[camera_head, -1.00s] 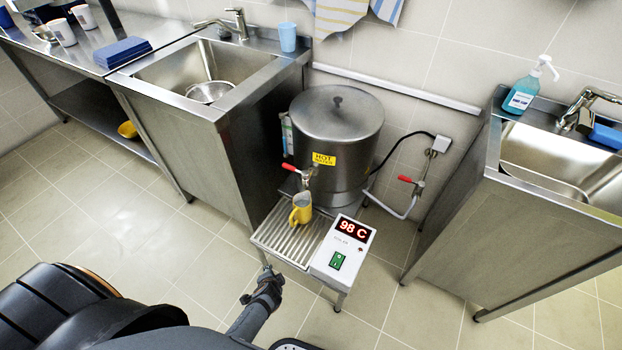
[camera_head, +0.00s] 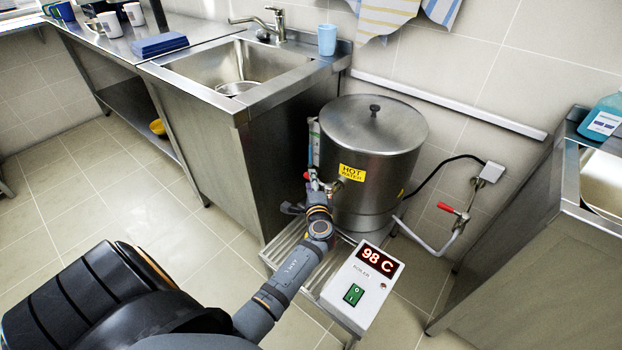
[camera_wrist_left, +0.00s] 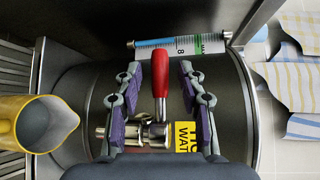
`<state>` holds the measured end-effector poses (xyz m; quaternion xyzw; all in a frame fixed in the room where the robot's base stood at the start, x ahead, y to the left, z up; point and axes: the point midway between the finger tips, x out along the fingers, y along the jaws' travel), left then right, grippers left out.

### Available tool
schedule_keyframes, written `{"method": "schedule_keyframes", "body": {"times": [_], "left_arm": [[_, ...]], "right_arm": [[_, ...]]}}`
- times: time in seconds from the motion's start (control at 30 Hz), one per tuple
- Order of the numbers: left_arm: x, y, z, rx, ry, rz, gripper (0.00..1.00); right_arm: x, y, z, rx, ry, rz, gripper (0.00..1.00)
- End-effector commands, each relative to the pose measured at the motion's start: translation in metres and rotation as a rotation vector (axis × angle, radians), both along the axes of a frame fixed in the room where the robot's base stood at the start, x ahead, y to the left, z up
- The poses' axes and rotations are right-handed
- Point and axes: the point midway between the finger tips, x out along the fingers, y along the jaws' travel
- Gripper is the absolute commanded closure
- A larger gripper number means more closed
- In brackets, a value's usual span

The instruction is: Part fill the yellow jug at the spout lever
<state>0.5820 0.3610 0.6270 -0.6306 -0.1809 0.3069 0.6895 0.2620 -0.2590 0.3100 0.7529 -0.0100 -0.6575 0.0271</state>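The steel boiler (camera_head: 375,135) bears a yellow hot water label, and its spout lever has a red handle (camera_head: 308,177). My left gripper (camera_head: 318,192) is at the spout, its fingers small in the head view. In the left wrist view, the open fingers (camera_wrist_left: 160,82) stand on either side of the red lever (camera_wrist_left: 159,72), with gaps showing on both sides. The yellow jug (camera_wrist_left: 52,122) is at the left of that view, beside the spout. Its inside looks grey-blue; I cannot tell whether it holds water. My arm hides the jug in the head view. My right gripper is not in view.
The drip grille (camera_head: 283,250) and the control box (camera_head: 362,283) reading 98 C lie below my left arm. A sink unit (camera_head: 215,130) stands close on the left, another counter (camera_head: 530,240) on the right. A second red-handled valve (camera_head: 447,207) is on the wall pipe.

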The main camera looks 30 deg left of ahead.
Motion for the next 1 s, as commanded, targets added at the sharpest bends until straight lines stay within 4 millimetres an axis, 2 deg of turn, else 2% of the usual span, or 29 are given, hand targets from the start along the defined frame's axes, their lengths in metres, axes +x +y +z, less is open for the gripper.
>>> {"method": "schedule_keyframes", "body": {"times": [0.1,0.2,0.5,0.8,1.0], "left_arm": [[0.014,0.011,-0.003,0.0,-0.001,-0.001,0.6],[0.019,0.016,-0.004,-0.001,-0.001,-0.001,0.6],[0.021,0.018,-0.004,-0.002,-0.001,-0.001,0.6],[0.021,0.018,-0.004,-0.002,0.0,-0.001,1.0],[0.021,0.018,-0.005,-0.002,0.0,-0.001,1.0]], "right_arm": [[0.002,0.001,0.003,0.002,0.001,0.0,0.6],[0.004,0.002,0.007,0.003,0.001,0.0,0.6],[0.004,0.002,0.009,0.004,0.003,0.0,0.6],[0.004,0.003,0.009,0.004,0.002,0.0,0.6],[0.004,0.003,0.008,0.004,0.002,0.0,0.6]]}}
